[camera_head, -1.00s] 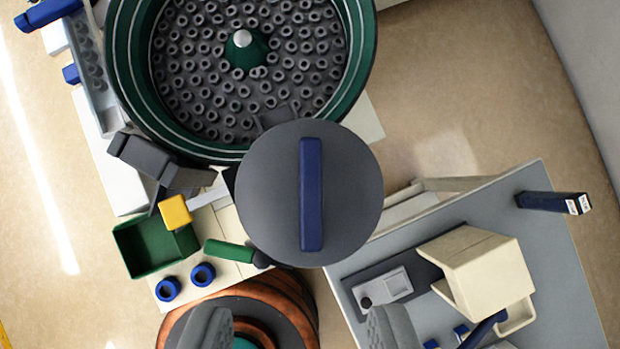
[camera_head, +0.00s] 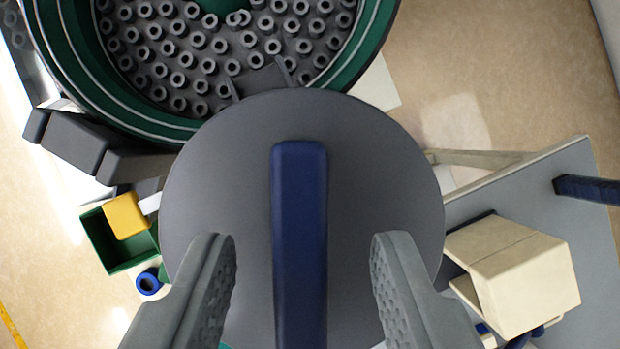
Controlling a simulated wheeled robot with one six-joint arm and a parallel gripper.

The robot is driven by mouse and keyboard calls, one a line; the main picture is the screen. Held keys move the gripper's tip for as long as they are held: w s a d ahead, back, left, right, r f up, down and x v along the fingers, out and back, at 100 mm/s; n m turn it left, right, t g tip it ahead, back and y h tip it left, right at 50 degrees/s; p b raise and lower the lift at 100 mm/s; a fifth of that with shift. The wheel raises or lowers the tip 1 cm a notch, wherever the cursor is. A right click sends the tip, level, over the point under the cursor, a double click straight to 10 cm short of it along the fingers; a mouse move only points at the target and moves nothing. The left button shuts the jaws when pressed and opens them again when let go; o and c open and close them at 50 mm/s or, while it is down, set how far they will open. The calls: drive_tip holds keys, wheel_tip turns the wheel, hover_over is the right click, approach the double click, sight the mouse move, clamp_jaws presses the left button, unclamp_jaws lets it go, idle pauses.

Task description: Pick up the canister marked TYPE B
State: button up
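A round dark grey disc-shaped top (camera_head: 225,160) with a long blue bar handle (camera_head: 299,215) fills the middle of the view, seen from above. It could be the top of a canister, but no TYPE B marking shows. My gripper (camera_head: 304,242) is open and empty, with one grey finger on each side of the blue handle. Both fingers appear over the disc, clear of the handle in the picture. The height between the fingertips and the disc cannot be told. What lies under the disc is hidden.
A green bowl feeder (camera_head: 375,60) full of small grey rings stands beyond the disc. A green bin (camera_head: 104,243) with a yellow block (camera_head: 127,216) is at left. A grey table (camera_head: 590,255) with a cream box (camera_head: 525,275) is at right.

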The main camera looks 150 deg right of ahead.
drive_tip(key=shift+x, duration=0.8)
clamp_jaws()
idle(0.8)
